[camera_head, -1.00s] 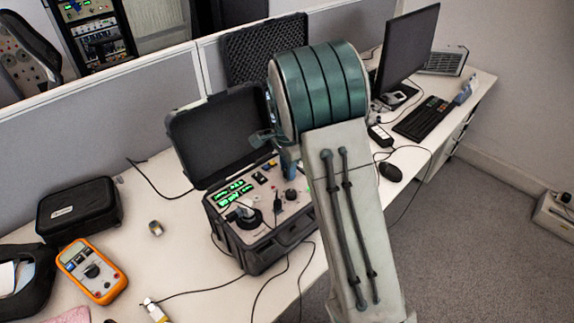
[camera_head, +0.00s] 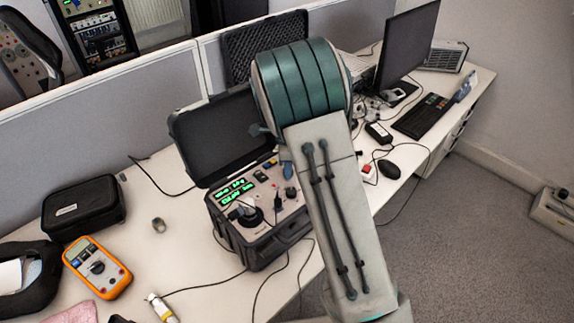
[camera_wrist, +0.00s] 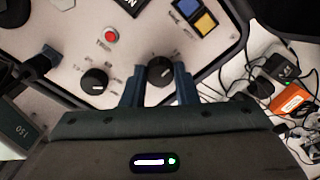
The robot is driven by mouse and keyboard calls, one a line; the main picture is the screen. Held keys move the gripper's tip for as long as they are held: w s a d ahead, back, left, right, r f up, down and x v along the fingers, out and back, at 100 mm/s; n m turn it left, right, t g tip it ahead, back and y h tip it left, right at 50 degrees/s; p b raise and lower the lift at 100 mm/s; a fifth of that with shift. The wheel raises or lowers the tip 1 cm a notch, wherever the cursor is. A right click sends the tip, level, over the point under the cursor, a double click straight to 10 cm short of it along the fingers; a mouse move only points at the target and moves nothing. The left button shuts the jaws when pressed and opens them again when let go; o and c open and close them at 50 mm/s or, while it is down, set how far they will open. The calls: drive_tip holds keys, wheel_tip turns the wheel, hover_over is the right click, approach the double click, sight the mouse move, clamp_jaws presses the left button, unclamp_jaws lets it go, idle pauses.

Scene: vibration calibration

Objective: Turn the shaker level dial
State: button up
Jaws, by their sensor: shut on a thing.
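The open black calibrator case (camera_head: 262,232) stands on the desk, its control panel facing up. In the wrist view, my gripper (camera_wrist: 160,82) has its blue fingers on either side of a black round dial (camera_wrist: 160,71) with a white pointer mark, shut on it. The lettering around this dial is too small to read. A second black dial (camera_wrist: 95,81) sits to its left, apart from the fingers. In the head view, my arm hides most of the gripper; a blue finger shows above the panel's right part. Green displays (camera_head: 236,189) are lit on the panel.
In the wrist view, a red button (camera_wrist: 111,36) and yellow and blue keys (camera_wrist: 205,22) lie beyond the fingers. An orange multimeter (camera_head: 97,267) and a black pouch (camera_head: 84,208) are on the desk's left. Cables run in front of the case. The raised lid (camera_head: 222,138) stands behind the panel.

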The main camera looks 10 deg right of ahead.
drive_tip(key=shift+d, duration=0.1)
drive_tip(key=o, duration=1)
wheel_tip(320, 180, up, 14)
drive_tip(key=shift+f+b, duration=0.1)
drive_tip(key=shift+b, duration=0.4)
drive_tip(key=s+d+n+t, duration=0.1)
drive_tip(key=s+n, duration=0.5)
drive_tip(key=s, duration=0.3)
drive_tip(key=s+d+r+n+t, duration=0.1)
drive_tip(key=s+d+n, duration=0.1)
drive_tip(key=s+n, duration=0.5)
drive_tip(key=s+d+n+t, duration=0.1)
drive_tip(key=s+d+n, duration=0.1)
drive_tip(key=s+n, duration=0.4)
drive_tip(key=shift+s+d+r+n, duration=0.1)
drive_tip(key=shift+s+d+n, duration=0.1)
drive_tip(key=shift+s, duration=1.25)
drive_tip(key=shift+s+d+r+n, duration=0.1)
drive_tip(key=shift+s+n, duration=0.1)
drive_tip(key=shift+s, duration=1.2)
